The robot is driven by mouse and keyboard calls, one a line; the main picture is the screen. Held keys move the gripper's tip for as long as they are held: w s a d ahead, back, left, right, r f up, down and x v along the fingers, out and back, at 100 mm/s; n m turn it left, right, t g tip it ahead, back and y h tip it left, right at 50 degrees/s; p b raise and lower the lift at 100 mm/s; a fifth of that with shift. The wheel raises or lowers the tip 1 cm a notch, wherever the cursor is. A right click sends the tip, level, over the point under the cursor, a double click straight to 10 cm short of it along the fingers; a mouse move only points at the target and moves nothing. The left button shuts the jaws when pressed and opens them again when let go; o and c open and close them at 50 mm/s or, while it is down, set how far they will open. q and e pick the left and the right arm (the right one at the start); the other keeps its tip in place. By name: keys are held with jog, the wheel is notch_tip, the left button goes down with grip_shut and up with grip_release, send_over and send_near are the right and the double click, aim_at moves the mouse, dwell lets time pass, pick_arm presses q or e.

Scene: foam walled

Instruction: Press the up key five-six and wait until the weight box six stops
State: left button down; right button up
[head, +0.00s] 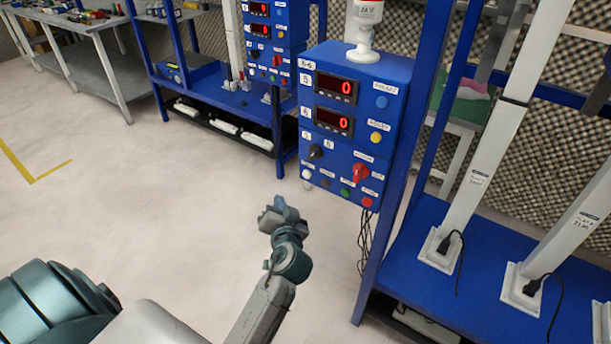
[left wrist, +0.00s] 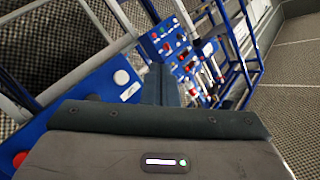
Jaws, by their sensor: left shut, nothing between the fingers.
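The blue control box marked 5-6 (head: 392,100) stands on a blue frame in the head view. It has two red displays (head: 336,89) that read 0, a black knob (head: 315,152), a red knob (head: 360,172) and a bottom row with a white button (head: 306,174), a dark button, a green button (head: 346,193) and a red button (head: 367,202). The key labels are too small to read. My left gripper (head: 283,208) is shut and empty, left of and below the button row. The left wrist view shows its fingers (left wrist: 160,84) beside a white button (left wrist: 121,77). Weight box six cannot be made out.
White columns (head: 478,170) with black cables stand on the blue shelf (head: 410,268) at right. A second control box (head: 275,45) is behind. A grey table (head: 75,60) is at far left. Open floor (head: 150,200) lies left of my arm.

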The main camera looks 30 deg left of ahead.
aim_at(307, 174)
pick_arm(q)
jog(key=w+b, duration=0.1)
jog(key=w, duration=0.7)
jog(key=shift+w+d, duration=0.35)
pick_arm(e)
jog(key=shift+w+a+r, duration=0.1)
jog(key=shift+w+r, duration=0.1)
jog(key=shift+r, duration=0.55)
jog(key=shift+w+a+r, duration=0.1)
jog(key=shift+w+r, duration=0.05)
jog(key=shift+r, duration=0.65)
jog(key=shift+w+r, duration=0.2)
jog(key=shift+r, duration=0.55)
pick_arm(q)
jog(key=shift+b, duration=0.3)
jog(key=shift+w, duration=0.45)
pick_arm(e)
jog(key=shift+f, duration=0.2)
jog(key=shift+w+r, duration=0.1)
